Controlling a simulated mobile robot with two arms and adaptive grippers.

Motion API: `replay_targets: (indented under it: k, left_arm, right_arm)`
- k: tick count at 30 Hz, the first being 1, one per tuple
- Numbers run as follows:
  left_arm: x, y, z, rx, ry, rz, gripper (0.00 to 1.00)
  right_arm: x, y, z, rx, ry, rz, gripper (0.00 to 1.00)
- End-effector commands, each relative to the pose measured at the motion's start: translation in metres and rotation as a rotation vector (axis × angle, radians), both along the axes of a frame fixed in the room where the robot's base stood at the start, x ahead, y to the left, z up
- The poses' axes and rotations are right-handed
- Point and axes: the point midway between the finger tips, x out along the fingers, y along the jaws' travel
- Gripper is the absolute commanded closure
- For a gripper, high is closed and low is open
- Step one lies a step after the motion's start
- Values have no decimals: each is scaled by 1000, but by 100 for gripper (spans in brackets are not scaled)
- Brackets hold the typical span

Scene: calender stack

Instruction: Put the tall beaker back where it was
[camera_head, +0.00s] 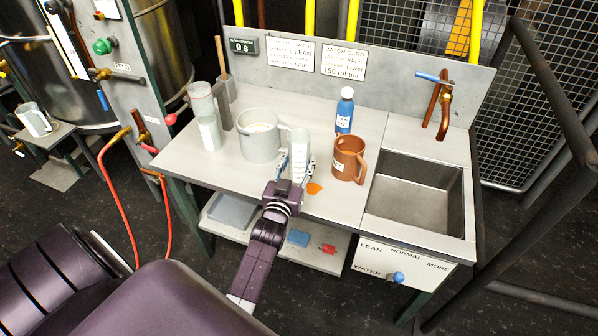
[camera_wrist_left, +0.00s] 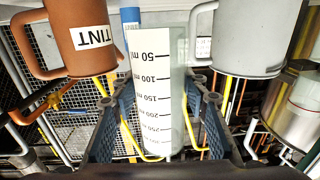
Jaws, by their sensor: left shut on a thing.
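The tall clear beaker (camera_head: 299,145) with a black millilitre scale stands upright at the front middle of the bench, between a grey mug and a copper mug. My left gripper (camera_head: 296,168) is shut around its sides. In the left wrist view the beaker (camera_wrist_left: 157,85) appears upside down, with the left gripper's fingers (camera_wrist_left: 160,108) on both sides. The beaker's lower end is hidden by the gripper, so I cannot tell whether it touches the bench. My right gripper is not in view.
The grey mug (camera_head: 259,136) is close on the left and the copper TINT mug (camera_head: 348,158) on the right. A blue bottle (camera_head: 345,110) stands behind. A clear cylinder (camera_head: 206,118) stands at the left. An orange spill (camera_head: 314,188) lies in front. The sink (camera_head: 415,195) is at the right.

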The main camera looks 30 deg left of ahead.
Motion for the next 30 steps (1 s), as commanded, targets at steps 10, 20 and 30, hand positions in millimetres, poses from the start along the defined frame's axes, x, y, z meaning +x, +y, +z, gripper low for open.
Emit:
replay_targets:
  k: [10, 20, 30]
  left_arm:
    - [0, 0, -38, -1, 0, 0, 88]
    - [0, 0, -42, 0, -2, 0, 88]
    - [0, 0, -45, 0, -1, 0, 41]
  right_arm:
    - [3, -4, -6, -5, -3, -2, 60]
    - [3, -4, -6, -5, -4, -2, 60]
    - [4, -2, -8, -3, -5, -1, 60]
